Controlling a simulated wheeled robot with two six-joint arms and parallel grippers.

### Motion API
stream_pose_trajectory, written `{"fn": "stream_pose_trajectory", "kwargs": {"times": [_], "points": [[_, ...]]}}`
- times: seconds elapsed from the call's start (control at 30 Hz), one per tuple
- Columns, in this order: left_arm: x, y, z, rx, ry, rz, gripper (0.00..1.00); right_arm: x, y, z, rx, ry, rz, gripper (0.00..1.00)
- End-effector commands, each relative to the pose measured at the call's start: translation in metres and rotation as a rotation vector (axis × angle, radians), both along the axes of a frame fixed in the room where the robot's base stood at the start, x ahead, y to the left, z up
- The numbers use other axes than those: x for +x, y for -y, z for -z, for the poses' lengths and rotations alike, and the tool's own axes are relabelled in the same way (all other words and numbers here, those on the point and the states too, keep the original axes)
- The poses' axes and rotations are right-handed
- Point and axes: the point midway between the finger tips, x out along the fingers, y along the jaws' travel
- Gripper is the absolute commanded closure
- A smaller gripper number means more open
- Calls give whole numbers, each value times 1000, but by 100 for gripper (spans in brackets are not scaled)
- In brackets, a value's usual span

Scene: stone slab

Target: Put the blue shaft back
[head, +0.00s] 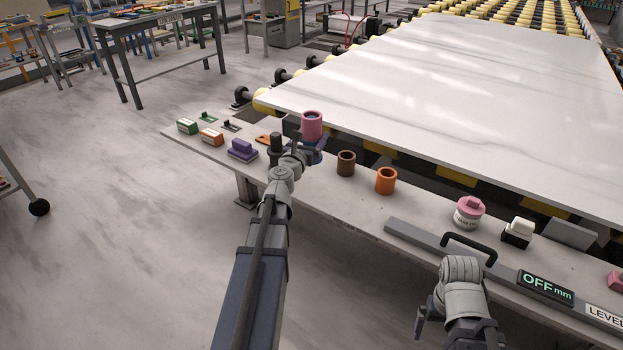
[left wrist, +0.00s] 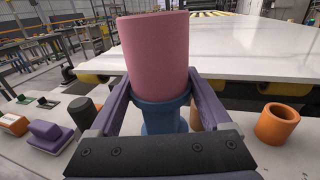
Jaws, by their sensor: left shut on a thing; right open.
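The blue shaft (left wrist: 162,118) is upright between the fingers of my left gripper (head: 311,150), with its flared collar at the finger level. A pink cylinder (head: 312,124) with a dark round opening on top sits on the blue shaft, above the collar. In the left wrist view the pink cylinder (left wrist: 155,48) fills the upper middle, and the fingers flank it and the collar. The shaft's lower end is hidden by the gripper. My right gripper (head: 430,316) is open and empty at the slab ledge's near edge, mostly hidden by its wrist.
On the grey ledge (head: 340,205) stand a brown ring (head: 346,163), an orange ring (head: 386,181), a dark post (head: 276,144) and a purple block (head: 242,151). A pink-topped white jar (head: 469,212) and a long level (head: 430,240) are to the right. The white slab (head: 450,90) lies behind.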

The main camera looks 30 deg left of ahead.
Motion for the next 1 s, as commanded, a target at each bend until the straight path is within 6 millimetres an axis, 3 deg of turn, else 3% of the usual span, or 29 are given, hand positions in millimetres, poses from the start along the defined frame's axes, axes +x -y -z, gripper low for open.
{"fn": "stream_pose_trajectory", "kwargs": {"times": [0.37,0.67,1.0], "points": [[0,0,56,0,0,0,96,0,0,56,0,0,0,0],[0,0,62,0,0,0,96,0,0,62,0,0,0,0],[0,0,98,0,0,0,96,0,0,98,-2,1,-1,0]]}}
